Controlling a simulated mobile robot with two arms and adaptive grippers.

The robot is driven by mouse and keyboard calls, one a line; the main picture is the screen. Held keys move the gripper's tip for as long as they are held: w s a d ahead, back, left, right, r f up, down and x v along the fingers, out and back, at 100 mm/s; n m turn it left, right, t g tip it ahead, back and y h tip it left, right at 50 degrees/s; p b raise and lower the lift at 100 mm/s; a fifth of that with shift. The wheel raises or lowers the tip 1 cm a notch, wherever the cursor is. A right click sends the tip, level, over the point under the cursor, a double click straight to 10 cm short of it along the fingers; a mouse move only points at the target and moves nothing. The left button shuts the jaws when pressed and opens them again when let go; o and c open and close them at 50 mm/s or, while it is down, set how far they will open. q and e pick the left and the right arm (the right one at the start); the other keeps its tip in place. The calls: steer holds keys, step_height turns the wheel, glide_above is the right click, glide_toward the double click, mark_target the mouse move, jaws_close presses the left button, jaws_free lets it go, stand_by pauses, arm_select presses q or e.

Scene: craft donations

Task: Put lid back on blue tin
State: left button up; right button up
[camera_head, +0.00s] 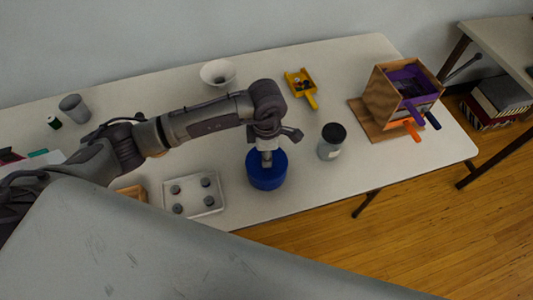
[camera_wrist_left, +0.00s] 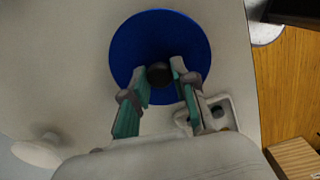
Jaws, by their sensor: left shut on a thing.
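The blue tin (camera_head: 267,183) stands upright near the front edge of the table in the head view. My left gripper (camera_head: 267,160) points down over its middle and is shut on the dark knob (camera_wrist_left: 159,74) of the round blue lid (camera_wrist_left: 150,30). In the left wrist view the lid fills the space under the fingers and hides the tin. In the head view the lid is at the tin's top, level; I cannot tell whether it is fully seated. My right gripper is not in view.
A grey tray (camera_head: 207,209) with several small dark round things lies left of the tin. A grey canister (camera_head: 331,142) with a dark top stands to its right. A yellow scoop (camera_head: 300,83), white bowl (camera_head: 218,74) and wooden box (camera_head: 388,92) stand farther off. Table between is clear.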

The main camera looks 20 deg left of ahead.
arm_select(q)
steer(key=o, duration=1)
steer(key=shift+o, duration=0.5)
steer(key=o, duration=0.4)
steer(key=shift+r, duration=0.1)
steer(key=shift+r+p, duration=2.05)
steer(key=shift+r, duration=1.4)
